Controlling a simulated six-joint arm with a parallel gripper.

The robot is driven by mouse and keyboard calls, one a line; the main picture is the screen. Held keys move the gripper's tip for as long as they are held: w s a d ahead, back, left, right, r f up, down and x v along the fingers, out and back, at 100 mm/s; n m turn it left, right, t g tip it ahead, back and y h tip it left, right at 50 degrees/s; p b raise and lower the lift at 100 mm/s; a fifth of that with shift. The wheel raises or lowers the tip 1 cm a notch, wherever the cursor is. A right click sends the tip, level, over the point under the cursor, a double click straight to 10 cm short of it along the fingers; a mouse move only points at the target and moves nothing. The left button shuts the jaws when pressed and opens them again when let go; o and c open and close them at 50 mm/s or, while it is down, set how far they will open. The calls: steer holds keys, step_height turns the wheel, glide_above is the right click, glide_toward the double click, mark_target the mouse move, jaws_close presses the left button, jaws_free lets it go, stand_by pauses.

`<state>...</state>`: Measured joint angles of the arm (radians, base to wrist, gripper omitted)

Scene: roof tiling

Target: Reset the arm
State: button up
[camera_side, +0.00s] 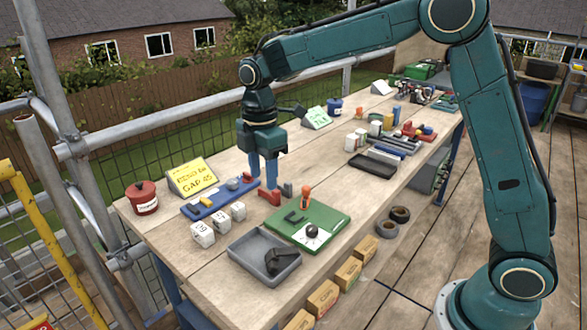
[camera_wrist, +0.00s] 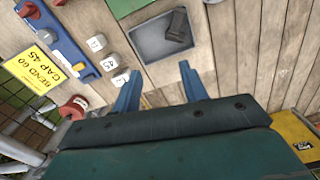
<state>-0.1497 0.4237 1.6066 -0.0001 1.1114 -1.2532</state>
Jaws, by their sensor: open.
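My gripper (camera_side: 263,178) hangs above the wooden workbench (camera_side: 215,163) in the side view, with its blue fingers pointing down. Its height over the top is hard to judge. In the wrist view the two blue fingers of my gripper (camera_wrist: 161,86) are apart with nothing between them. A grey tray (camera_wrist: 148,48) holding a dark block (camera_wrist: 178,27) lies beyond the fingers there. The tray (camera_side: 240,247) also shows near the bench's front edge in the side view.
A red tin (camera_side: 145,198), a yellow sign (camera_side: 192,177), a blue holder (camera_side: 207,206), several white cubes (camera_side: 203,235) and a green board (camera_side: 330,221) are around. More tools fill the far end. A scaffold rail (camera_side: 120,137) runs behind.

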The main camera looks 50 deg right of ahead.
stand_by(0.4)
steer(key=s+d+r+m+t, duration=0.1)
steer(key=s+d+r+m, duration=0.1)
steer(key=s+r+m, duration=0.4)
steer(key=s+d+r+m+t, duration=0.2)
steer(key=s+d+r, duration=0.1)
steer(key=s, duration=0.5)
steer(key=s+d+m+t, duration=0.1)
steer(key=s+m, duration=0.3)
steer(key=s, duration=0.3)
steer(key=s+d+f+m+t, duration=0.1)
steer(key=s+m, duration=0.3)
steer(key=s, duration=0.3)
steer(key=shift+s+f+t, duration=0.25)
steer(key=shift+s+t, duration=0.05)
steer(key=shift+s, duration=0.05)
stand_by(0.5)
